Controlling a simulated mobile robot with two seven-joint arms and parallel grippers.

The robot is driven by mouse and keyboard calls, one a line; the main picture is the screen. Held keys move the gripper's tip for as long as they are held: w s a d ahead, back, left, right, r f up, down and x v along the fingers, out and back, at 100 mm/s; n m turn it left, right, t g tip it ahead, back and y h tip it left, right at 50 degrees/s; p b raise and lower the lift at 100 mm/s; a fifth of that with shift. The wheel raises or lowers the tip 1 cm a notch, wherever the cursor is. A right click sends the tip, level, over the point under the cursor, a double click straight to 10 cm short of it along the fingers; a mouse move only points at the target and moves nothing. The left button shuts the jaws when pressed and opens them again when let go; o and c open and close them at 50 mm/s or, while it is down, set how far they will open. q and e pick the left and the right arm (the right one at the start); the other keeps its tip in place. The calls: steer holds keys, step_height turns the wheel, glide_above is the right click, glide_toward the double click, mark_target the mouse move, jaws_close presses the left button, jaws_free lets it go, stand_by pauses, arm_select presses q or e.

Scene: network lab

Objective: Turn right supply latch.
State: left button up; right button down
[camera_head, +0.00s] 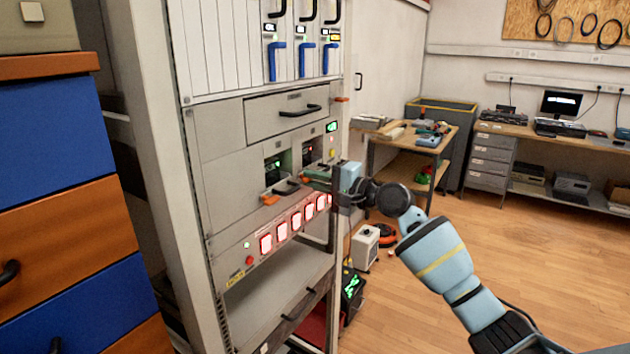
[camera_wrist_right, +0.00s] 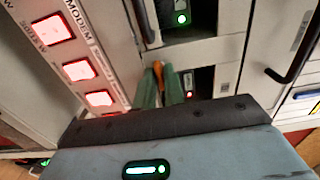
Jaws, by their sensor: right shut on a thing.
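The right supply (camera_head: 309,152) sits in the rack beside the left supply (camera_head: 277,168). Its orange latch (camera_wrist_right: 158,70) shows in the right wrist view between the green fingertips of my right gripper (camera_wrist_right: 160,92). The fingers are shut on the latch. In the head view my right gripper (camera_head: 318,177) reaches in from the right at the front of the right supply and largely hides the latch. A red light shows beside the latch in the wrist view. The left supply's orange latch (camera_head: 270,199) is in plain view. My left gripper is not in view.
A red-lit modem panel (camera_head: 292,229) lies just below the supplies. A drawer with a black handle (camera_head: 300,111) is above them. An orange and blue cabinet (camera_head: 55,150) stands at left. Open floor (camera_head: 520,260) lies to the right, with a workbench (camera_head: 441,141) behind.

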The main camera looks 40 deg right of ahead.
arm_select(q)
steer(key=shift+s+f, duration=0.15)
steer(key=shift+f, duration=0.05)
arm_select(e)
steer(key=shift+n, duration=0.3)
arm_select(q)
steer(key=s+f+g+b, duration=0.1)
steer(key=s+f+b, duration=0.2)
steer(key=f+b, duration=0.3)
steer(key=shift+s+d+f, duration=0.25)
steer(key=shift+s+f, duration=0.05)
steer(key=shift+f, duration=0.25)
arm_select(e)
steer(key=n, duration=1.7)
arm_select(q)
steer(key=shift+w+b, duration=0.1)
steer(key=shift+b, duration=0.2)
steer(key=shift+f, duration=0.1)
arm_select(e)
steer(key=c, duration=1.5)
jaws_free()
